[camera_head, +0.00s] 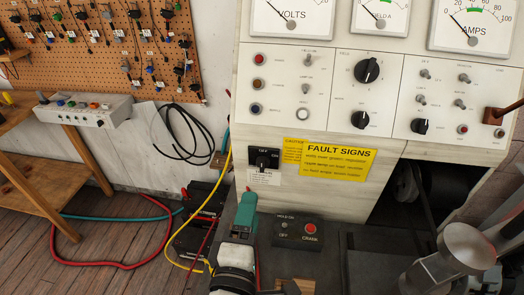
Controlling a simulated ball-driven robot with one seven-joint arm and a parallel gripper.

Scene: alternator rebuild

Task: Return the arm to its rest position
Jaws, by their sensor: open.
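A grey metal cylinder with a round cap (462,255) fills the lower right corner.
The white test bench panel (340,105) with dials and knobs stands ahead. A low dark box with a red CRANK button (310,229) is below it. Red and teal cables (120,265) lie on the floor by a black battery (200,215). A wooden workbench (40,165) and pegboard are left.

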